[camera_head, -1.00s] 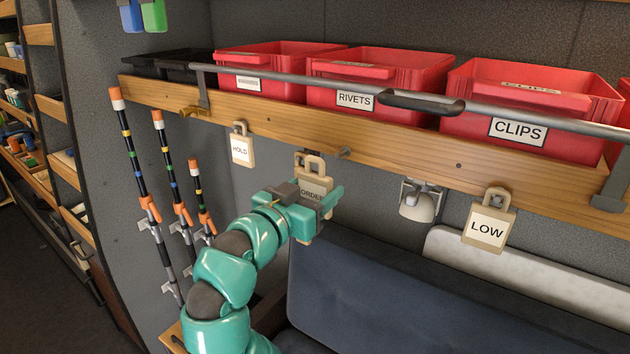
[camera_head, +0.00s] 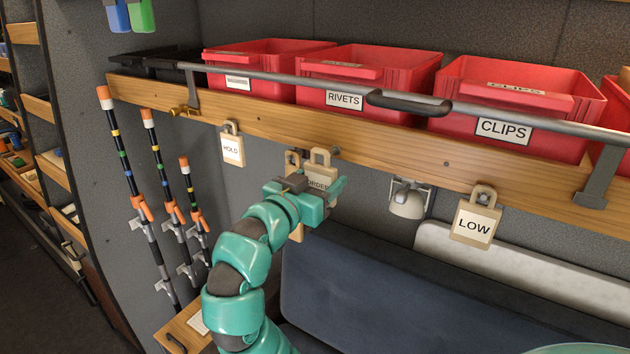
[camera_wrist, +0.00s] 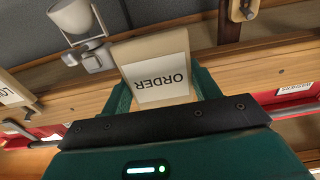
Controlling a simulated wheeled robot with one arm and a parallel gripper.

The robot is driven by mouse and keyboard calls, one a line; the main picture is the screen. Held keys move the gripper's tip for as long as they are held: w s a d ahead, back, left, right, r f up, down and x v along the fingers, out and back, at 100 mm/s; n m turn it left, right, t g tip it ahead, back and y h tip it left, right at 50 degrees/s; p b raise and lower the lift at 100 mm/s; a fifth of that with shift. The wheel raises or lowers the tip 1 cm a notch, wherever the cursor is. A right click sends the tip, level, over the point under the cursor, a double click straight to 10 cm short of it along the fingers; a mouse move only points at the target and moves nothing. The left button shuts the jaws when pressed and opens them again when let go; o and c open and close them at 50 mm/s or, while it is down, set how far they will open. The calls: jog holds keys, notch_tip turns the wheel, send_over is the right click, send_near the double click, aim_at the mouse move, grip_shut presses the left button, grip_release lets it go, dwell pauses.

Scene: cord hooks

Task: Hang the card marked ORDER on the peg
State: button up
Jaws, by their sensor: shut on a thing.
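The ORDER card (camera_head: 321,178) is a tan padlock-shaped tag with a white label and a loop on top. My gripper (camera_head: 320,192) is shut on its lower part and holds it upright in front of the wooden rail. In the wrist view the ORDER card (camera_wrist: 158,72) appears upside down between my fingers (camera_wrist: 164,90). The peg (camera_head: 336,152) shows as a small grey end on the rail, just right of the card's loop. The loop overlaps the peg's place; I cannot tell whether the peg is through it.
Another tan tag (camera_head: 292,162) hangs close left, partly hidden. The HOLD card (camera_head: 232,148) and LOW card (camera_head: 475,223) hang farther left and right. A white lamp (camera_head: 408,203) is under the rail. Red bins (camera_head: 370,80) and a grey bar (camera_head: 290,79) are above.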

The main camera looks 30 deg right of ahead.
jog(key=shift+p+x, duration=0.8)
jog(key=shift+x, duration=0.85)
jog(key=shift+d+f+b, duration=0.15)
jog(key=shift+f+b, duration=0.25)
jog(key=shift+b, duration=0.1)
jog(key=shift+w+d+f+b, duration=0.25)
jog(key=shift+d+b, duration=0.1)
jog(key=shift+b, duration=0.45)
jog(key=shift+r, duration=0.1)
jog(key=o, duration=1.1)
jog(key=shift+c, duration=0.2)
